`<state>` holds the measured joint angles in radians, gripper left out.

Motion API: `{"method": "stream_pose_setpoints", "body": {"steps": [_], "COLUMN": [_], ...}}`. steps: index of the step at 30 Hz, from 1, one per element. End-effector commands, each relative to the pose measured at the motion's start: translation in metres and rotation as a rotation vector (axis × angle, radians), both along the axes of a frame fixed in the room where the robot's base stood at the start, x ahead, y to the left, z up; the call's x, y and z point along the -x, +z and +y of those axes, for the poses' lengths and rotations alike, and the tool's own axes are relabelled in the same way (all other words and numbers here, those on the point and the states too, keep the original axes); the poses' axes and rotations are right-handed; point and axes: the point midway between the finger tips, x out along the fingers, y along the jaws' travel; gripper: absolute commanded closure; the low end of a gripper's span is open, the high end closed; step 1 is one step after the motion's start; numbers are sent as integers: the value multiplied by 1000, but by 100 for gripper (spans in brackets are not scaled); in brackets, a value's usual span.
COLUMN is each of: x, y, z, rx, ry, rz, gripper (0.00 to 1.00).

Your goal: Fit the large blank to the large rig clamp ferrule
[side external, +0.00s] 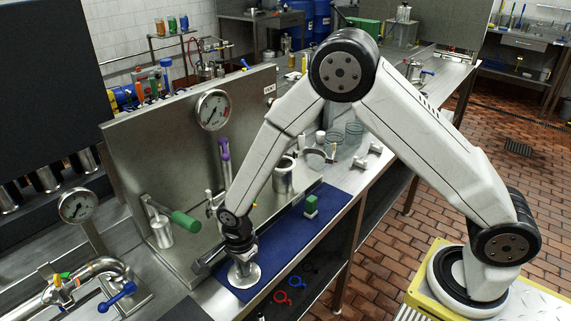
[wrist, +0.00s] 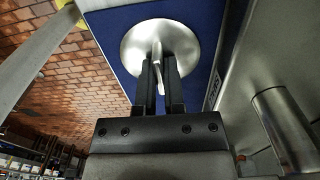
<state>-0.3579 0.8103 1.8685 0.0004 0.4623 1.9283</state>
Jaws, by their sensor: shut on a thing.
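The large blank is a round silver disc with a raised tab. It shows in the side view (side external: 243,276) at the near end of the blue mat, and in the wrist view (wrist: 185,40) at top centre. My gripper (side external: 240,258) is above the disc, pointing down. In the wrist view its two fingers (wrist: 159,80) are shut on the tab, one on each side. The disc is on or just above the mat; I cannot tell which. I cannot tell for certain which fitting is the large rig clamp ferrule.
The blue mat (side external: 285,238) holds a green block (side external: 311,205). A steel panel (side external: 150,150) with a gauge (side external: 212,110) stands behind. A green-handled fitting (side external: 186,222) and a metal pot (side external: 283,178) stand close by. Red and blue rings (side external: 283,297) lie beyond the mat's front edge.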

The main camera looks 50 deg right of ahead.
Motion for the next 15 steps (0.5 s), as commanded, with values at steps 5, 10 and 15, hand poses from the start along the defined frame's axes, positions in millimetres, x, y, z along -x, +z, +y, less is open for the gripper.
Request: {"method": "stream_pose_setpoints", "body": {"steps": [5,10,15], "x": [0,-1,-1], "y": [4,14,33], "z": [0,0,0], "rx": [-1,0,-1], "ry": [0,0,0], "rz": [-2,-1,-3], "gripper": [100,100,100]}}
